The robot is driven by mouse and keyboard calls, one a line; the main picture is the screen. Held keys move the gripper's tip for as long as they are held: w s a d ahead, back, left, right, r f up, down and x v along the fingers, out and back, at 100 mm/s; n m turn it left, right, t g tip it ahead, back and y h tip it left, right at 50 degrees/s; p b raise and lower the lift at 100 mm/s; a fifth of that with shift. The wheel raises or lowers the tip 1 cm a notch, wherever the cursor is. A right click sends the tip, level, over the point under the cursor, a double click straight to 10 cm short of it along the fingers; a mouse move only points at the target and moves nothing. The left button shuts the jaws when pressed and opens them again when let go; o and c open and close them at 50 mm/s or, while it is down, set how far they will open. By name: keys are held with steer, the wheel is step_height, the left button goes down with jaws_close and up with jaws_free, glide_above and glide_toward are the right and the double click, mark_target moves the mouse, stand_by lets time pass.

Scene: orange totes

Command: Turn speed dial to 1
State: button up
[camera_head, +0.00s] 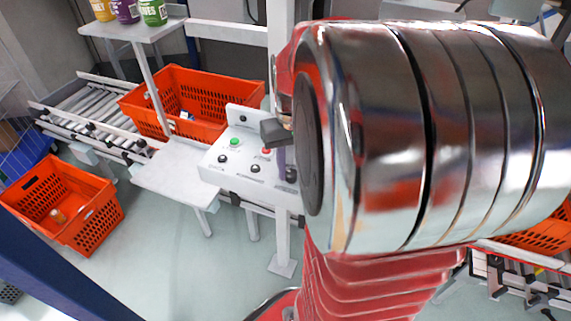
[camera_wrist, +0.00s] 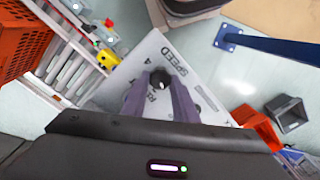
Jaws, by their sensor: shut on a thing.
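The white control panel (camera_head: 238,180) has a green button (camera_head: 234,142), a red button (camera_head: 266,151) and several black knobs. In the wrist view the panel (camera_wrist: 128,82) carries the printed word SPEED beside a round black dial (camera_wrist: 160,76). My gripper (camera_wrist: 161,88) points at this dial, with its two purple-grey fingers shut on the dial from both sides. The dial's pointer and the figure it is set to cannot be read. In the head view my arm hides the right part of the panel and most of my gripper (camera_head: 285,163).
An orange tote (camera_head: 190,100) sits behind the panel, and another (camera_head: 65,205) stands on the floor at left. A roller conveyor (camera_head: 90,110) runs at the left. Several jars (camera_head: 127,10) stand on a shelf. A bare white shelf (camera_head: 178,170) adjoins the panel.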

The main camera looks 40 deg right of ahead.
mark_target(290, 171)
steer(key=n, duration=0.5)
steer(key=shift+w+r, duration=0.15)
steer(key=shift+w, duration=0.05)
stand_by(0.4)
steer(key=o, duration=1.1)
steer(key=shift+s, duration=0.1)
steer(key=shift+c, duration=0.2)
step_height(290, 171, up, 14)
steer(key=shift+f, duration=0.25)
